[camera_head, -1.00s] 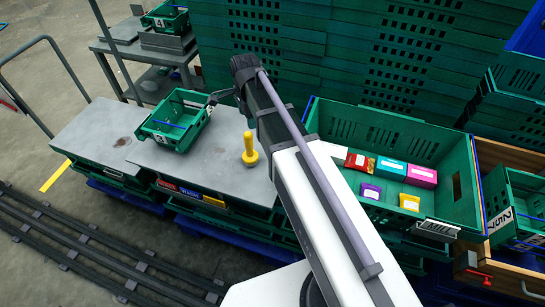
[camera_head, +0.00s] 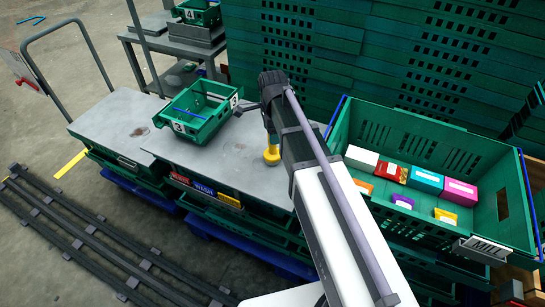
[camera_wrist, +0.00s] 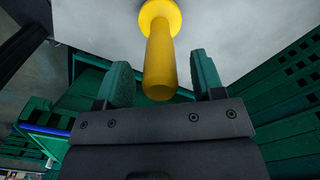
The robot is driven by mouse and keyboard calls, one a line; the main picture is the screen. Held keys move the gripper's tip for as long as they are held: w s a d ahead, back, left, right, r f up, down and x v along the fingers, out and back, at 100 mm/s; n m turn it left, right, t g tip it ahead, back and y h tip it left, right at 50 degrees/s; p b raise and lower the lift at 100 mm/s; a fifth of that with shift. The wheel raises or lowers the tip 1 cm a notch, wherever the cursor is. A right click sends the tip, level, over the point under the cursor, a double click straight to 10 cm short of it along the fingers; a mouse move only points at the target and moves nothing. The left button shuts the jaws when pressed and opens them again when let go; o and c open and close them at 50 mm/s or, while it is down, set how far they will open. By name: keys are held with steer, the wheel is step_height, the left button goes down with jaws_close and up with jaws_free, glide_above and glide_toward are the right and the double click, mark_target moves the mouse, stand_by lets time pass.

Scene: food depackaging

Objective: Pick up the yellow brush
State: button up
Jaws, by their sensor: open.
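The yellow brush (camera_head: 271,154) stands upright on the grey tabletop in the head view, partly hidden behind my arm. In the wrist view its yellow handle (camera_wrist: 160,62) points toward my gripper, with the wider round part farther off against the grey surface. My gripper (camera_wrist: 160,82) is open, one green-tipped finger on each side of the handle's end. The handle appears in line with the gap, and I see no finger touching it. In the head view the gripper is mostly hidden by the arm.
A small green crate marked 3 (camera_head: 218,130) sits on the grey tabletop (camera_head: 120,120) left of the brush. A large green crate labelled MILL (camera_head: 400,225) holds several coloured packets at right. Tall stacks of green crates (camera_head: 400,50) stand behind. The tabletop's left part is clear.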

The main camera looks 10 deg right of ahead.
steer(key=shift+f, duration=0.75)
steer(key=shift+r, duration=0.25)
steer(key=c, duration=1)
